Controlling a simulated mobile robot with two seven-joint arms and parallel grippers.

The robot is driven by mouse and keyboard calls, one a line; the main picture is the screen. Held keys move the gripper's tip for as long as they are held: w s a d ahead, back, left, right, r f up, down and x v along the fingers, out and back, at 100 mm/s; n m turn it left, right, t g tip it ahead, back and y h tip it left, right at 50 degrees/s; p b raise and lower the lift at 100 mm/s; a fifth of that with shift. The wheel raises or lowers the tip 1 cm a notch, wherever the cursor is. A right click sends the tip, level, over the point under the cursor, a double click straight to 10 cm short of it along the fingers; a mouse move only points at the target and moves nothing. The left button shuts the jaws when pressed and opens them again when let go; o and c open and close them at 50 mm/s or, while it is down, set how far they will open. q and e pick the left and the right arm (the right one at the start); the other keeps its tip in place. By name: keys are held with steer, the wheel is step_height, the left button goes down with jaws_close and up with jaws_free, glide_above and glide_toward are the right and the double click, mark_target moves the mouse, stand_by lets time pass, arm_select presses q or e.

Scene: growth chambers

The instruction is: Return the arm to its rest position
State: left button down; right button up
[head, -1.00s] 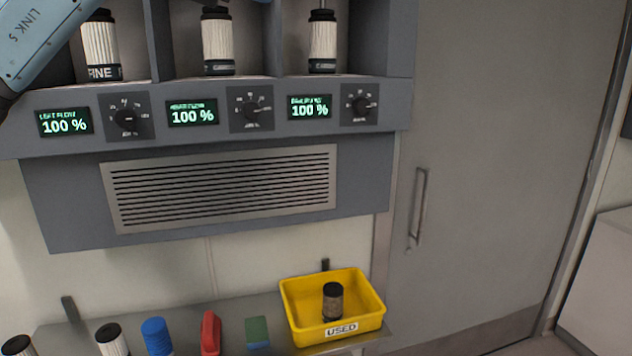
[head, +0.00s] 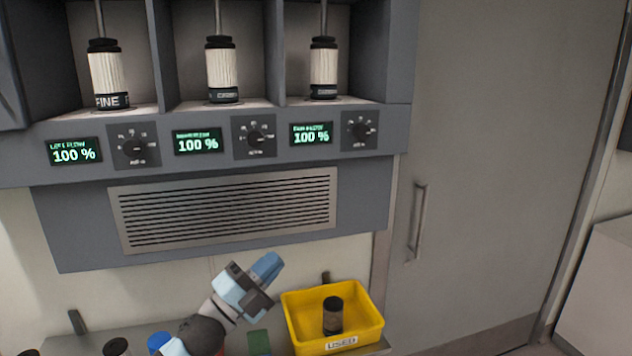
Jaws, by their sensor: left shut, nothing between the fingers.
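My left arm comes up from the bottom edge in the head view. Its dark wrist joint and pale blue and grey links stand in front of the shelf and the wall below the vent. My left gripper (head: 264,270) is at the upper end of this arm, left of the yellow bin. It is shut and holds nothing. My right gripper is not in view.
The yellow bin (head: 292,328) labelled USED holds a dark, brownish cartridge (head: 333,314). A green block (head: 259,342) and a blue-topped cylinder (head: 158,341) are partly visible on the shelf. Three white filter cartridges (head: 222,70) stand in bays above displays reading 100 %. A door (head: 490,170) is at right.

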arm_select(q)
steer(key=s+a+f+n+t+y, duration=0.1)
steer(key=s+a+f+n+y, duration=0.15)
steer(key=f+n, duration=0.2)
steer(key=s+a+f+n+t+y+p, duration=0.1)
steer(key=f+n+y, duration=0.2)
steer(key=f, duration=0.2)
steer(key=s+a+f+n+t+y, duration=0.1)
steer(key=s+f+n+y, duration=0.15)
steer(key=f+n, duration=0.2)
steer(key=s+a+f+n+g+y+p, duration=0.1)
steer(key=s+a+f+n+g+y, duration=0.1)
steer(key=s+f, duration=0.5)
steer(key=s+a+f+n+g+y, duration=0.2)
steer(key=s+f+n, duration=0.3)
steer(key=s+f, duration=0.3)
steer(key=s+a+f+n+g+y+p, duration=0.1)
steer(key=s+a+f+n+g+y, duration=0.2)
steer(key=s+f, duration=0.4)
steer(key=shift+s+f+n+p, duration=0.15)
steer(key=shift+s+n+p, duration=0.2)
steer(key=shift+s+n, duration=0.3)
